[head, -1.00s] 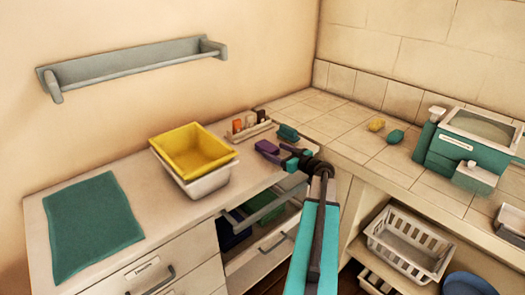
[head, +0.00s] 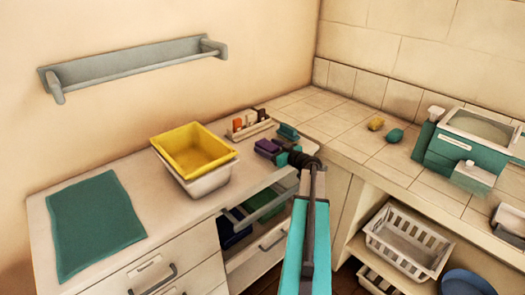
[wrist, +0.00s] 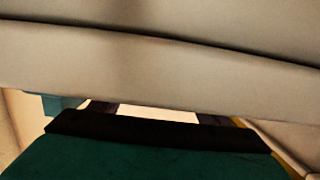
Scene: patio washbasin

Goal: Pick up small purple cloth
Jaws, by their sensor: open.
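A small purple cloth (head: 267,146) lies on the counter near its right back end, in the head view. My gripper (head: 281,153) is open just right of it, with its fingers pointing left towards it. My gripper hides part of the cloth's right side, and I cannot tell whether they touch. In the wrist view my gripper (wrist: 158,112) shows dark fingers apart with a pale gap between them. I cannot make out the cloth there.
A yellow tub (head: 195,152) sits in a white basin (head: 205,183) to the left. A rack of small bottles (head: 250,126) and a teal item (head: 288,131) stand behind the cloth. An open drawer (head: 262,237) below holds dark and green things. A teal mat (head: 95,225) lies far left.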

